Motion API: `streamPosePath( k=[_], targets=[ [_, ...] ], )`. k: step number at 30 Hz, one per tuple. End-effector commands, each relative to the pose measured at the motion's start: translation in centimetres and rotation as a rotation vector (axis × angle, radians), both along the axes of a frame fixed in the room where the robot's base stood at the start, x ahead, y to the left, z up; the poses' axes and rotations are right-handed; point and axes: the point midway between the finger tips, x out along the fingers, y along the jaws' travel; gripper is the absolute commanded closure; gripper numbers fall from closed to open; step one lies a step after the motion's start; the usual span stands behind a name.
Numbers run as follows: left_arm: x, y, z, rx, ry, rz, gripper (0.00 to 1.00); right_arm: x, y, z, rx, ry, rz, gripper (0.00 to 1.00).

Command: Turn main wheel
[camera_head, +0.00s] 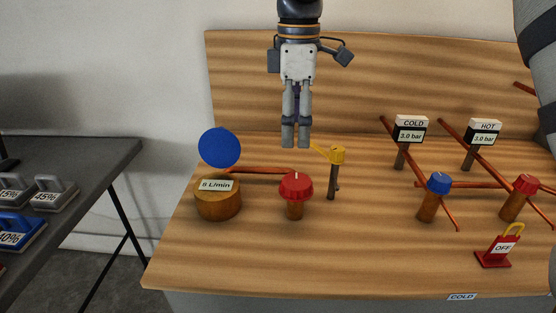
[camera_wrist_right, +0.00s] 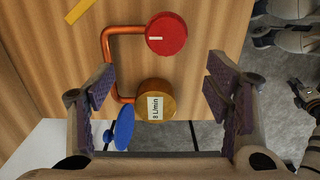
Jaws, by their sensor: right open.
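In the wrist view the red wheel (camera_wrist_right: 167,34) is at the top, off to the far side of my jaws. My right gripper (camera_head: 296,140) hangs above and behind the wheel, fingers pointing down, apart from it. In the wrist view my right gripper (camera_wrist_right: 160,92) is open and empty.
A blue disc (camera_head: 219,148) stands behind the drum. A yellow lever (camera_head: 337,154) is right of the red wheel. Blue (camera_head: 439,183) and red (camera_head: 526,184) knobs, copper pipes and a red OFF tag (camera_head: 497,250) are at the right. A dark table (camera_head: 90,150) stands left.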

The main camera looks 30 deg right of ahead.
Motion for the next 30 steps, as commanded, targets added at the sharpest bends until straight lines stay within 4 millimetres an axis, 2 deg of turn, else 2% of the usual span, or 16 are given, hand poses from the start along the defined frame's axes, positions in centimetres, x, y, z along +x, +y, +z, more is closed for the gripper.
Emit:
streamPosePath(
  k=[9, 12, 18, 25, 26, 30],
  targets=[
    [0.0, 0.0, 0.1, 0.0, -0.002, 0.0, 1.0, -0.2, 0.0, -7.6, 0.0, 0.006, -0.002, 0.28],
    [0.0, 0.0, 0.1, 0.0, -0.001, 0.0, 1.0, -0.2, 0.0, -9.6, 0.0, 0.004, -0.001, 0.28],
    [0.0, 0.0, 0.1, 0.0, 0.0, 0.0, 1.0, -0.1, 0.0, -11.5, 0.0, 0.0, -0.001, 0.28],
    [0.0, 0.0, 0.1, 0.0, 0.0, 0.0, 1.0, -0.1, 0.0, -11.6, 0.0, -0.001, -0.001, 0.28],
    [0.0, 0.0, 0.1, 0.0, 0.0, 0.0, 1.0, -0.1, 0.0, -11.6, 0.0, -0.001, -0.001, 0.33],
    [0.0, 0.0, 0.1, 0.0, 0.0, 0.0, 1.0, -0.1, 0.0, -11.6, 0.0, -0.001, -0.001, 0.64]
  ],
)
